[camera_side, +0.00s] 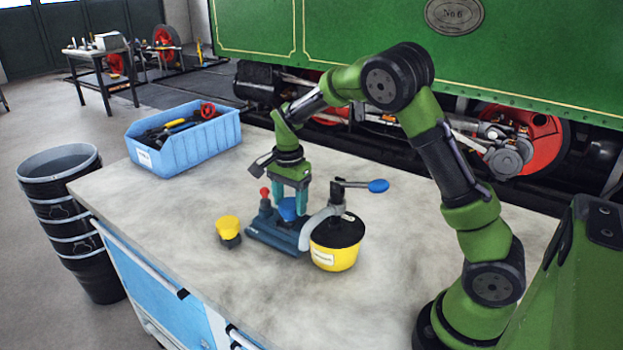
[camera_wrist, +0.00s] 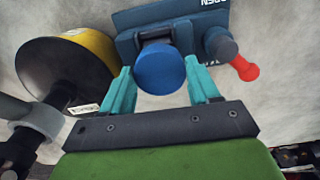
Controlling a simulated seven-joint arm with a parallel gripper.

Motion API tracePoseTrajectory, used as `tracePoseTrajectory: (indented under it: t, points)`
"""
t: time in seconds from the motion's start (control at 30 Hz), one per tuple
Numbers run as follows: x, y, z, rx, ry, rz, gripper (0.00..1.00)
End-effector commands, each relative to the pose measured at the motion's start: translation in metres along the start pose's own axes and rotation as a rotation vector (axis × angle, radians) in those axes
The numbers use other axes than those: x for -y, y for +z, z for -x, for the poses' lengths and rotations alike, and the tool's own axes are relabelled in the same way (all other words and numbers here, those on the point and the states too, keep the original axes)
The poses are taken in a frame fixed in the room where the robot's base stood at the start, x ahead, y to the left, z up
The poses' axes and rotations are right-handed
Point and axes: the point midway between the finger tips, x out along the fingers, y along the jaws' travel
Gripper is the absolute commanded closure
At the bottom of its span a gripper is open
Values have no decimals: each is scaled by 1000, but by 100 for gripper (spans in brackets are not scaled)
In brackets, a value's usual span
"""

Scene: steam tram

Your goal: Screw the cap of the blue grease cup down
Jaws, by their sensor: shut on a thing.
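The blue cap (camera_side: 288,208) of the grease cup sits upright on a dark blue base block (camera_side: 268,241) on the workbench. The cap shows from above as a round blue disc in the wrist view (camera_wrist: 161,70). My gripper (camera_side: 289,205) points down over it, its teal fingers on opposite sides of the cap. In the wrist view my gripper (camera_wrist: 160,75) is shut on the cap. The threads under the cap are hidden.
A red-tipped part (camera_side: 265,192) stands on the block close left of my fingers. A yellow pot (camera_side: 335,258) with a blue-handled crank (camera_side: 378,186) stands close right. A yellow-capped cup (camera_side: 228,224) is at left; a blue tool crate (camera_side: 190,145) stands behind. The front bench is clear.

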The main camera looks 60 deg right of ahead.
Motion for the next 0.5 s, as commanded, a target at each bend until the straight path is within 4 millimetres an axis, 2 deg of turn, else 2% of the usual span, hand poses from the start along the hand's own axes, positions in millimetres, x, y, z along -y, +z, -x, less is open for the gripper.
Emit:
tracePoseTrajectory:
  t: [0.17, 0.47, 0.5]
  points:
    - [1, 1, 0, 0, -2, -49, 73]
    - [1, 1, 0, -1, -1, -442, 73]
    - [1, 0, 0, 0, -2, -446, 35]
